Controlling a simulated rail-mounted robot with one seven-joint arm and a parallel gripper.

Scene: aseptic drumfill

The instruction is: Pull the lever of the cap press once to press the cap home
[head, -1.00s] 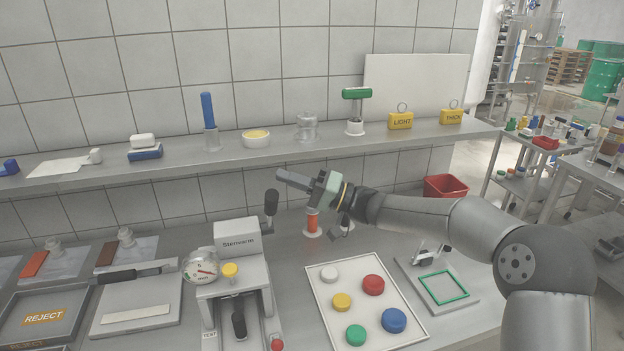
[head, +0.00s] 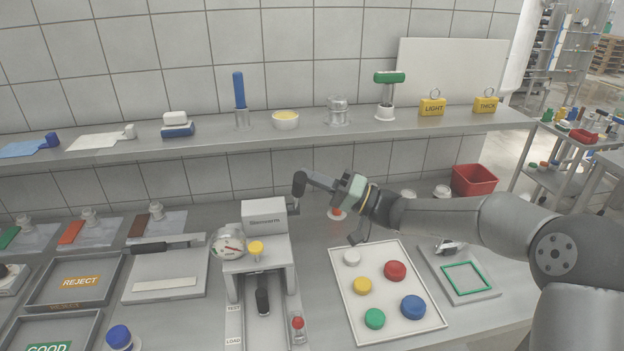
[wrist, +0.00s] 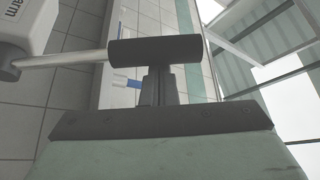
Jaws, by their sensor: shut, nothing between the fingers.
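The cap press (head: 265,222) is a pale grey machine with a round dial (head: 228,243) on its left. Its lever handle (head: 299,184) is a black grip at the upper right and stands raised. In the wrist view the black handle (wrist: 155,50) lies across the picture on a pale rod. My gripper (head: 308,179) is shut and empty, at the handle. In the wrist view its fingers (wrist: 159,82) end right at the handle, not around it; I cannot tell whether they touch. A black upright piece (head: 262,302) stands in the press opening.
A yellow knob (head: 256,248) sits on the press front. A small red-topped container (head: 297,327) stands at the press's right foot. A white tray (head: 436,318) of coloured caps lies to the right. The shelf (head: 350,132) runs behind, above my gripper.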

